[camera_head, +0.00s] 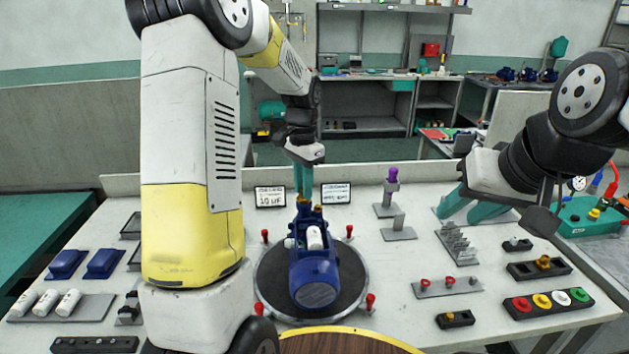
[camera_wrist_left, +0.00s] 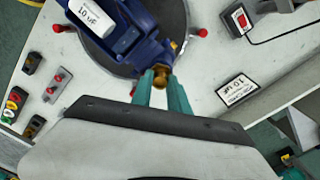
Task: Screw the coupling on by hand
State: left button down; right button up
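A blue pump (camera_head: 314,270) with a white capacitor (camera_head: 314,238) lies on a round dark turntable (camera_head: 270,285). A brass coupling (camera_head: 303,203) sits at the pump's far end; a second brass piece (camera_head: 317,210) is beside it. My left gripper (camera_head: 303,190) points down from above with its teal fingers around the coupling. In the left wrist view the brass coupling (camera_wrist_left: 161,76) shows between the fingertips, which appear closed on it. The threads are hidden. My right gripper (camera_head: 463,208) hangs over the table's right side, its teal fingers apart and nothing visible between them.
Red-knobbed pins (camera_head: 370,302) ring the turntable. Two label signs (camera_head: 270,197) stand behind it. A grey stand with a purple-topped tool (camera_head: 391,185), a peg rack (camera_head: 457,245) and a button panel (camera_head: 547,302) are on the right. Blue covers (camera_head: 105,264) and white capacitors (camera_head: 46,303) lie left.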

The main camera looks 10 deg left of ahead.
pick_arm(q)
jog(key=shift+m, duration=1.7)
jog(key=m, duration=0.3)
jog(key=shift+m, duration=0.4)
jog(key=m, duration=0.3)
jog(key=m, duration=0.3)
jog(key=shift+m, duration=0.3)
